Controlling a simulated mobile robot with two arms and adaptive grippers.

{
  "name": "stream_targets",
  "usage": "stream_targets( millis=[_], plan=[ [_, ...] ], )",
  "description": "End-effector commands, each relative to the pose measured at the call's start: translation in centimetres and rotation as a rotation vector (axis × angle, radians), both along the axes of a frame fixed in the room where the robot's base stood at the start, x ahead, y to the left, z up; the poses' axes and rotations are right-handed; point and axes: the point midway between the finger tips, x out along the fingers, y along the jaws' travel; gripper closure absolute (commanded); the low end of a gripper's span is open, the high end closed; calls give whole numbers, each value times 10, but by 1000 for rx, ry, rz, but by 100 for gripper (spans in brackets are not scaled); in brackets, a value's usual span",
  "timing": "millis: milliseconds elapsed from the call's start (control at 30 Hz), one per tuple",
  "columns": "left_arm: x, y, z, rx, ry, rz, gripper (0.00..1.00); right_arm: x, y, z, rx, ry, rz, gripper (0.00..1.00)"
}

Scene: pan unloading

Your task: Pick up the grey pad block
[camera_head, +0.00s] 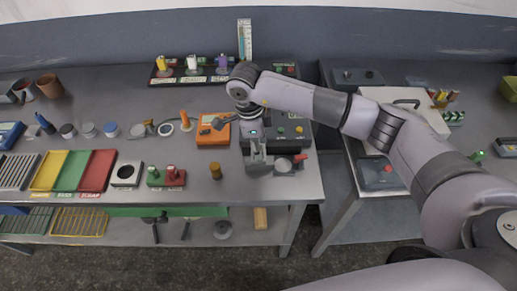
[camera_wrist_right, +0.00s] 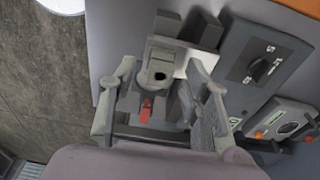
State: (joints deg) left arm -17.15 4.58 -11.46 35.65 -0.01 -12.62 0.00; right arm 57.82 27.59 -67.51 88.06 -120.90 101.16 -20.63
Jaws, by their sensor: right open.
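My right gripper (camera_head: 252,136) reaches in from the right, pointing down over the front right part of the left bench. In the right wrist view my right gripper (camera_wrist_right: 158,112) is open, with one finger on each side of a small fixture. A light grey block with a dark hole (camera_wrist_right: 160,72) shows between the fingers, with a red lever (camera_wrist_right: 146,110) below it in the picture. I cannot tell for sure whether this is the grey pad block, or whether the fingers touch it. In the head view a grey fixture (camera_head: 259,168) is under the gripper, partly hidden. My left gripper is out of view.
A dark control box (camera_head: 291,131) stands behind and right of the gripper, and an orange box (camera_head: 212,130) stands to its left. A brown cylinder (camera_head: 216,170) is at the front. Coloured trays (camera_head: 73,171) lie left. A gap separates this bench from the right bench (camera_head: 376,207).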

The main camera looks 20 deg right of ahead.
Motion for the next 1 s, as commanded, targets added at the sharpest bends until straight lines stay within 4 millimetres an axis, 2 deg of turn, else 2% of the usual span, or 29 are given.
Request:
stream_targets(
  millis=[267, 900, 1000],
  plan=[
    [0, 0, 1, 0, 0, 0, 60, 0, 0, -5, 2, -1, 1, 57],
    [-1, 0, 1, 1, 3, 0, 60, 0, 0, -4, 2, -2, 0, 99],
    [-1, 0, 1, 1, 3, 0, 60, 0, 0, -4, 2, -2, 0, 100]
  ],
)
